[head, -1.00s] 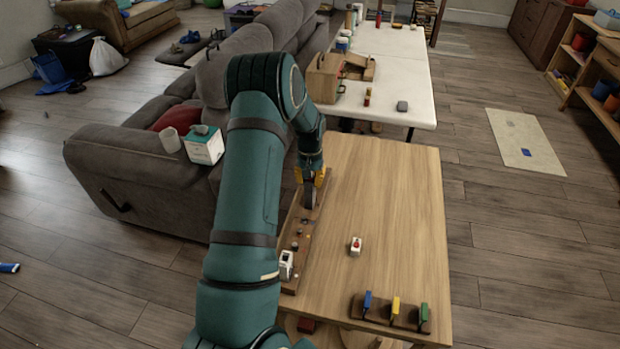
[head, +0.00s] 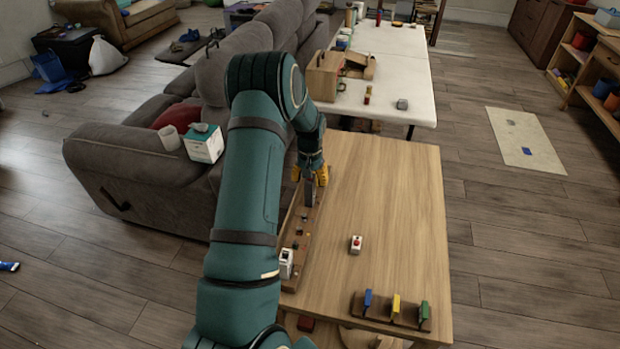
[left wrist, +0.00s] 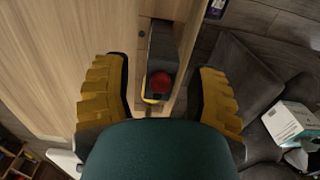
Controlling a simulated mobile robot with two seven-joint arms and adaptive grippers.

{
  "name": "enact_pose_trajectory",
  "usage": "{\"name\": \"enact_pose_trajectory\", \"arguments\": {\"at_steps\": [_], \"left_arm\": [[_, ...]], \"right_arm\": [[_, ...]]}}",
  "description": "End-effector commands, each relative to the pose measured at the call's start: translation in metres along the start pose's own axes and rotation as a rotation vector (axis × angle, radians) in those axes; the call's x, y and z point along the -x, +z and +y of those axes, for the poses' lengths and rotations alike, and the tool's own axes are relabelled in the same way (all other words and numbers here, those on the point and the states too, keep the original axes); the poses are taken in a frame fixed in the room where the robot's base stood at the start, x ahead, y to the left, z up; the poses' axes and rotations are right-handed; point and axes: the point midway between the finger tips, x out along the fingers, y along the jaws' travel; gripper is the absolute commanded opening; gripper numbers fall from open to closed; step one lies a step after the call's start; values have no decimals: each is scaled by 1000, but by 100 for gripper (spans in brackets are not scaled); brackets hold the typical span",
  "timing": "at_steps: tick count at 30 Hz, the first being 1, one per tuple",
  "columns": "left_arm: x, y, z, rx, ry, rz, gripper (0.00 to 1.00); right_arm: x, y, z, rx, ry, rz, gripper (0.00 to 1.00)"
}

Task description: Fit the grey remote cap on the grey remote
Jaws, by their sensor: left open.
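A narrow grey piece, which looks like the grey remote (head: 309,192), stands at the far part of a long wooden board (head: 292,268) on the light wooden table. My left gripper (head: 310,176) is just above it and open, with yellow fingers on either side and apart from it. In the left wrist view the grey piece (left wrist: 161,48) lies between the spread fingers (left wrist: 160,100), with a red round spot and a yellow edge at its near end. I cannot tell whether the cap is on it. My right gripper is not in view.
A white device (head: 286,263) stands at the board's near end. A small white box with a red button (head: 355,244) and a rack with blue, yellow and green pieces (head: 391,312) are on the table. A grey block (head: 402,104) lies on the white table behind.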

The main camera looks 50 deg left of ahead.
Motion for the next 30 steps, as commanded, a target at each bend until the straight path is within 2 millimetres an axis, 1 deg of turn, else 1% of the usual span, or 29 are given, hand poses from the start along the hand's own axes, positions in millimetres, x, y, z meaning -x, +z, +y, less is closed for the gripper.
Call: {"name": "enact_pose_trajectory", "arguments": {"at_steps": [2, 5, 8, 15, 19, 24, 30], "left_arm": [[3, 0, 0, 0, 0, 2, 58], [13, -1, 0, -1, 0, 3, 58], [31, -1, 0, 0, 0, 5, 58], [80, -1, 0, 0, 0, 5, 58], [101, -1, 0, -1, 0, 3, 58], [116, 0, 0, 0, 0, 1, 58], [120, 0, 0, 0, 0, 0, 58]], "right_arm": [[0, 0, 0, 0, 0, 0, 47], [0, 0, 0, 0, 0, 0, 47], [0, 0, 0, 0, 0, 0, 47], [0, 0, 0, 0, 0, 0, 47], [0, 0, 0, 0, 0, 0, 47], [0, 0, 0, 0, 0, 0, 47], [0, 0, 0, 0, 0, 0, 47]]}}
